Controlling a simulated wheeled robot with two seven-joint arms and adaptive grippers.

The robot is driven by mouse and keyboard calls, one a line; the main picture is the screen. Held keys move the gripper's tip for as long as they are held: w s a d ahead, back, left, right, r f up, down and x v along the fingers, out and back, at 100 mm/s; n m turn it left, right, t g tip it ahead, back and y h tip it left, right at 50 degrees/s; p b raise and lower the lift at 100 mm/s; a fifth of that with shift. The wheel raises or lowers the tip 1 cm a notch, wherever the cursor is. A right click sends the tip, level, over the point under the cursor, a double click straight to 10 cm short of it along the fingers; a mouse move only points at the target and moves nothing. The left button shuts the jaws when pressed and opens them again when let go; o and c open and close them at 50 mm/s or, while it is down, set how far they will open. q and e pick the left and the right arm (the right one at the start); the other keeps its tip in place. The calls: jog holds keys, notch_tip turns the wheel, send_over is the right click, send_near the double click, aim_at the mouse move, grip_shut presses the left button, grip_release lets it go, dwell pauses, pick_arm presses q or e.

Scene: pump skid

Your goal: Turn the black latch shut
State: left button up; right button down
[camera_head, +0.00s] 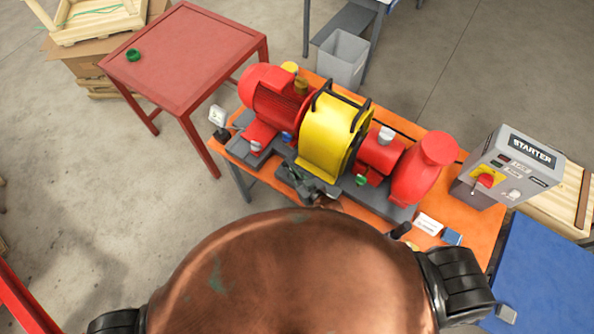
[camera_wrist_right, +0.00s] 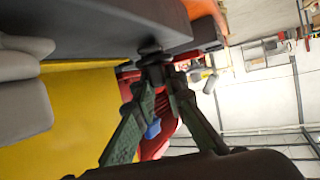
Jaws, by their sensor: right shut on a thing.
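The black latch (camera_wrist_right: 151,48) is a small dark knob at the edge of a grey plate beside the yellow guard (camera_head: 332,138). In the right wrist view my right gripper (camera_wrist_right: 156,64) has its two green-grey fingers closed together on the latch, so the fingertips cover part of it. In the head view my right gripper (camera_head: 298,178) is low at the near side of the guard and hides the latch. The latch's exact angle cannot be told. My left gripper is not in view.
The red pump and motor (camera_head: 273,97) stand on an orange table (camera_head: 470,215). A grey starter box (camera_head: 515,165) stands at the right end. A gauge (camera_head: 217,116) is at the left end. A red table (camera_head: 185,55) stands behind left, with a green ring on it.

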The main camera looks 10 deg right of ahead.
jog(key=c, duration=2)
grip_release()
jog(key=shift+o, duration=0.2)
jog(key=v, duration=1.2)
